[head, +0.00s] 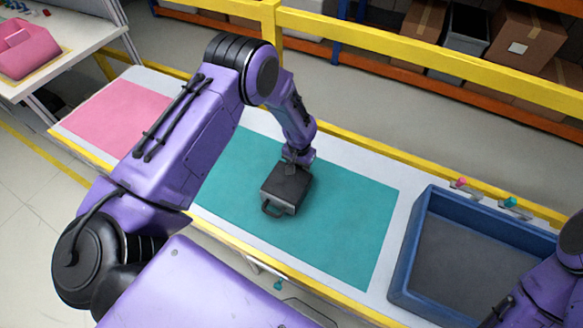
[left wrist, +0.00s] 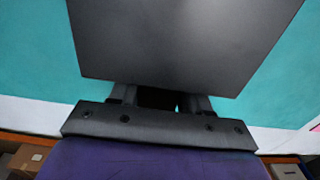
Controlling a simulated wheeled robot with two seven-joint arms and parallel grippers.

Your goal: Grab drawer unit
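The drawer unit is a dark grey box with a loop handle on its front (head: 286,190), on or just above the teal mat (head: 345,225) in the head view. My left gripper (head: 291,163) is at its back edge, reaching down from behind. In the left wrist view the unit's flat dark face (left wrist: 185,45) fills the upper middle. Two finger bases stand apart below it, but the face hides the fingertips, so I cannot tell whether they grip it. My right gripper is out of view; only part of the right arm shows at lower right.
A blue-walled bin with a grey floor (head: 403,262) stands right of the teal mat. A pink mat (head: 110,118) lies left. A yellow rail (head: 400,45) runs behind the table, with shelved boxes beyond. A pink object (head: 27,50) sits on another table at upper left.

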